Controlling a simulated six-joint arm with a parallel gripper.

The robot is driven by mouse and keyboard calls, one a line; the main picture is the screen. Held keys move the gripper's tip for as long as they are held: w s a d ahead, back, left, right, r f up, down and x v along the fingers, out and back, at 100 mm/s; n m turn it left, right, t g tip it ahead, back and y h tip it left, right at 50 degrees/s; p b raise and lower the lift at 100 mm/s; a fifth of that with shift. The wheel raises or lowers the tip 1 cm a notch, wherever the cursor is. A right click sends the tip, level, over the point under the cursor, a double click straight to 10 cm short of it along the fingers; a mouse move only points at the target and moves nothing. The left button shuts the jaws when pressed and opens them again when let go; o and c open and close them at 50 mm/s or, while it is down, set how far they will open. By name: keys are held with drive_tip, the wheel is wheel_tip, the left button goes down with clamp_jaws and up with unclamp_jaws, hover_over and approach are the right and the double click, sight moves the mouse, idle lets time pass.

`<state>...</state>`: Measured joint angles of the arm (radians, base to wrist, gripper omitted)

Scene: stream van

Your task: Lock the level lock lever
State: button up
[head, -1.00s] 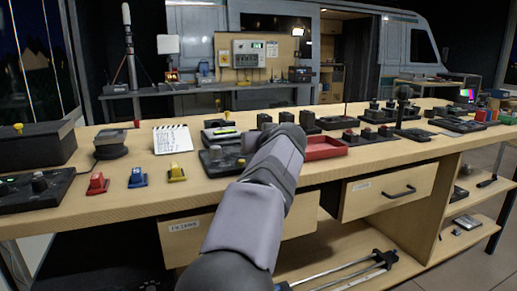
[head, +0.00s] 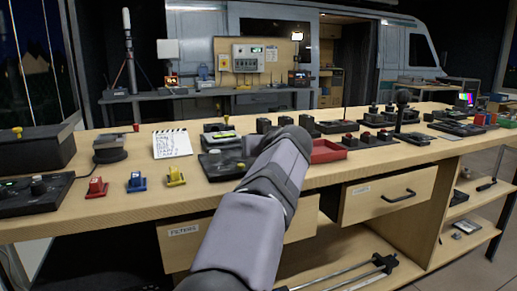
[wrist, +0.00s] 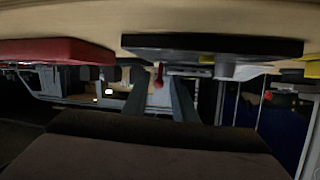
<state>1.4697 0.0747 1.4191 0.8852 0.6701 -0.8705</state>
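A black panel (head: 222,166) lies near the front edge of the bench, with a grey knob (head: 214,156) on its left part. In the wrist view, which is upside down, the same panel (wrist: 212,44) spans the top, with the grey knob (wrist: 225,68). A small red-tipped lever (wrist: 158,76) sticks up from it and looks like the level lock lever. My gripper (wrist: 159,95) has its two dark fingers apart, one on each side of the red tip, with gaps visible. In the head view my arm hides the gripper and lever.
A red tray (head: 326,151) stands right of my arm and also shows in the wrist view (wrist: 55,51). Red, blue and yellow switches (head: 136,181) line the front left edge. A notepad (head: 172,142) stands behind them. Several black devices fill the bench's right side.

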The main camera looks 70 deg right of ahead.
drive_tip(key=shift+v, duration=2.35)
drive_tip(key=shift+r, duration=0.1)
